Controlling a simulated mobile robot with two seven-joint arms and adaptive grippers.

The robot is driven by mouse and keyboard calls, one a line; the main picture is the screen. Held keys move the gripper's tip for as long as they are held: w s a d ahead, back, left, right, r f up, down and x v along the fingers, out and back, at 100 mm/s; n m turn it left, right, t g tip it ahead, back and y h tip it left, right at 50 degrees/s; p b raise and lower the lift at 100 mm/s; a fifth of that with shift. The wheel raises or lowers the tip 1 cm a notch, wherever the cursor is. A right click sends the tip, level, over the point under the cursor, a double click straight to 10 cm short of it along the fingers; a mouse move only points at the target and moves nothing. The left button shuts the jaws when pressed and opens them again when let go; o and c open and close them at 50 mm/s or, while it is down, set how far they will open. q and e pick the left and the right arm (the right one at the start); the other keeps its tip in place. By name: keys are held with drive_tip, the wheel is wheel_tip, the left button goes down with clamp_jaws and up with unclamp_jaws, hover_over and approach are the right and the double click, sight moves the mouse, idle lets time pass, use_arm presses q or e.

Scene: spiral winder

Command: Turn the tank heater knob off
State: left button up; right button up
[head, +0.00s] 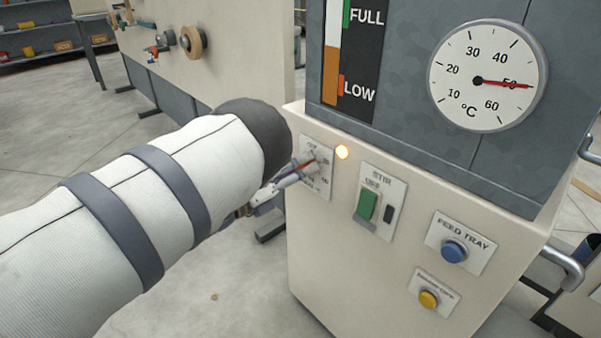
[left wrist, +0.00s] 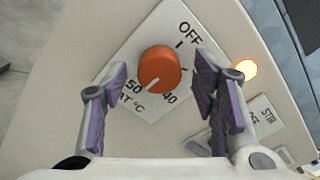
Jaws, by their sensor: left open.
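The tank heater knob (left wrist: 160,68) is a round orange-red dial on a white plate in the left wrist view. The plate reads OFF, 40, 50 and °C. The knob's white mark points to the lower left, beside the 50 and away from OFF. My left gripper (left wrist: 161,82) is open, with one purple-padded finger on each side of the knob and visible gaps to it. In the head view my left gripper (head: 301,170) is at the heater plate (head: 318,184) and largely hides the knob. My right gripper is in neither view.
A lit amber lamp (head: 342,152) sits right of the heater plate. Further right are the green STIR switch (head: 367,205), the blue FEED TRAY button (head: 454,251) and a yellow button (head: 429,299). The temperature dial (head: 487,77) above reads about 50 °C.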

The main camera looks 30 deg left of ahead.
use_arm(q)
drive_tip(key=shift+w+d, duration=0.2)
drive_tip(key=shift+w, duration=0.35)
drive_tip(key=c, duration=1.2)
drive_tip(key=shift+o, duration=0.2)
